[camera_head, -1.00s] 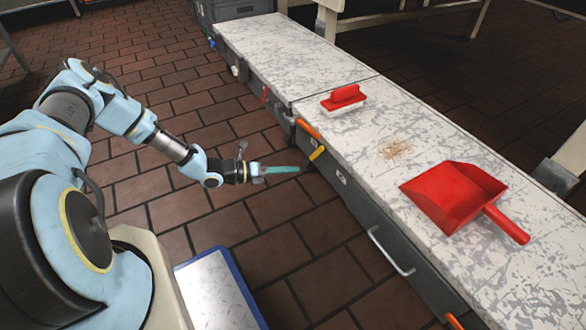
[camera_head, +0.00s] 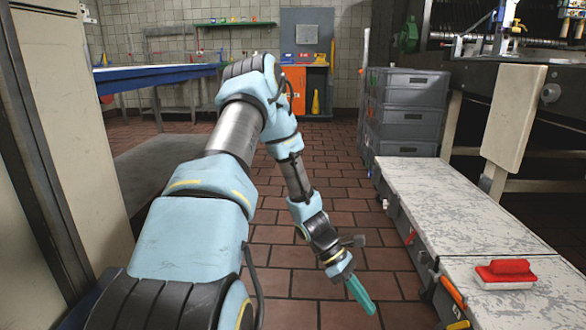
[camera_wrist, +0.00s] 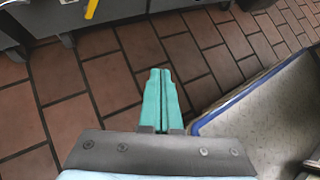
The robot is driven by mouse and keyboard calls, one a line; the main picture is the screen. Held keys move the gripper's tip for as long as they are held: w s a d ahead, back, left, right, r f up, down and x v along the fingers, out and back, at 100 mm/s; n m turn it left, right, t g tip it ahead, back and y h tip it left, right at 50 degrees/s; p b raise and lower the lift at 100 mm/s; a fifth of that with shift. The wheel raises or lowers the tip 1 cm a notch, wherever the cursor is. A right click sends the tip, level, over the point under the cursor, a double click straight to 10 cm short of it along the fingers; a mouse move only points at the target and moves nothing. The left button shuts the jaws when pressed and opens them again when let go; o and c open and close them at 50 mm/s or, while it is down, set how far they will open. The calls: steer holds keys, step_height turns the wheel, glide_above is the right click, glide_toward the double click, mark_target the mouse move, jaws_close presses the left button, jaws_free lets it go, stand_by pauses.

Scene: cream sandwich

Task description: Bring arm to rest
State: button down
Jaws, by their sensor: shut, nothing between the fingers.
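My gripper (camera_head: 361,294) shows at the lower middle of the head view, with its teal fingers pointing down and to the right over the brick floor. In the wrist view my gripper (camera_wrist: 161,75) has both teal fingers pressed side by side, with nothing between them. My arm reaches forward and down from the bottom left of the head view. The gripper is left of the long white-topped bench and apart from it.
The white-topped bench (camera_head: 450,205) runs along the right, with a red-handled brush (camera_head: 505,271) on it. Grey crates (camera_head: 405,115) are stacked behind it. A blue-edged platform (camera_wrist: 265,110) shows in the wrist view. The brick floor (camera_head: 345,185) ahead is clear.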

steer(key=a+r+m+t+y, duration=0.75)
steer(key=a+r+m, duration=0.65)
steer(key=a+r, duration=0.95)
step_height(320, 180, up, 35)
steer(key=p, duration=3.7)
steer(key=shift+s+a+r+p, duration=0.2)
steer(key=shift+s+a+p, duration=0.15)
steer(key=shift+a, duration=0.05)
steer(key=shift+d, duration=0.1)
